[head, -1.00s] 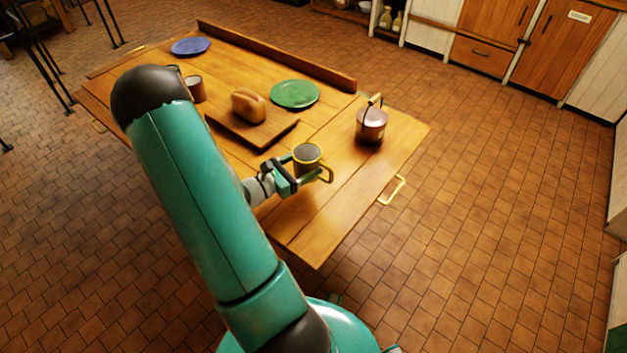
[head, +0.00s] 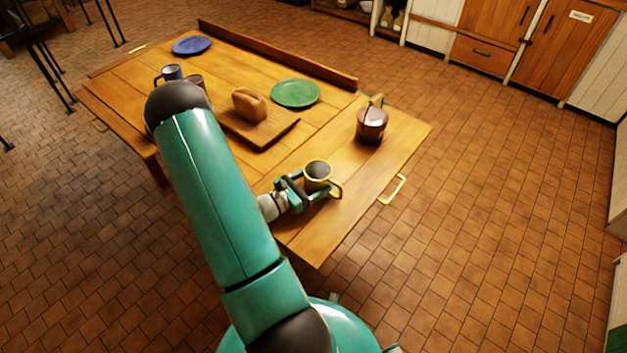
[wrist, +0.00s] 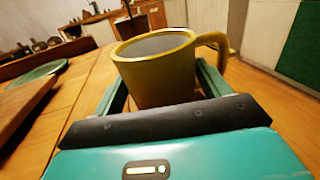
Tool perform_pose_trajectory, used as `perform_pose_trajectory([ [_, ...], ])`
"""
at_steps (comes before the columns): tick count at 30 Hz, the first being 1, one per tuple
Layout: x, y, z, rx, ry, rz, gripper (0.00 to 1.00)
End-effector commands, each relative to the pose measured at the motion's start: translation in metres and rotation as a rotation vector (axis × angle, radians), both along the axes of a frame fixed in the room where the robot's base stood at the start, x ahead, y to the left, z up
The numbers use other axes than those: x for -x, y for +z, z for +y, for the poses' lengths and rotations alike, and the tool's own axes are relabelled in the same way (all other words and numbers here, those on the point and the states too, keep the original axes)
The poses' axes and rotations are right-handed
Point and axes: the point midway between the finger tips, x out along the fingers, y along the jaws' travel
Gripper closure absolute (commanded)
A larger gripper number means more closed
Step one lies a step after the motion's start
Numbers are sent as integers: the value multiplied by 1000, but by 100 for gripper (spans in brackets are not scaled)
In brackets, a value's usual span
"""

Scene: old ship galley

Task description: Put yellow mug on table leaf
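The yellow mug (head: 317,172) is upright between the fingers of my gripper (head: 304,189), over the table leaf (head: 345,198), the near right end of the table with a brass handle. In the wrist view the yellow mug (wrist: 156,76) stands between the two teal fingers, its handle to the right. The gripper (wrist: 158,92) is closed around the mug's body. I cannot tell whether the mug's base touches the leaf.
A bread loaf (head: 249,104) lies on a wooden board (head: 268,137). A green plate (head: 295,93), a blue plate (head: 191,46) and a blue mug (head: 171,72) are farther back. The leaf's front right is clear.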

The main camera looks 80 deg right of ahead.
Motion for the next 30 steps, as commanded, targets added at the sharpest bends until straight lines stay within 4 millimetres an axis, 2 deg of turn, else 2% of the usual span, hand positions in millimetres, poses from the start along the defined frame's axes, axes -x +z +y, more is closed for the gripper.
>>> perform_pose_trajectory([
  [1,0,0,0,1,0,-1,14],
  [2,0,0,0,1,0,-1,8],
  [14,-2,4,1,0,2,-2,8],
  [17,-12,3,12,0,5,-1,8],
  [30,-66,3,82,1,5,-1,8],
])
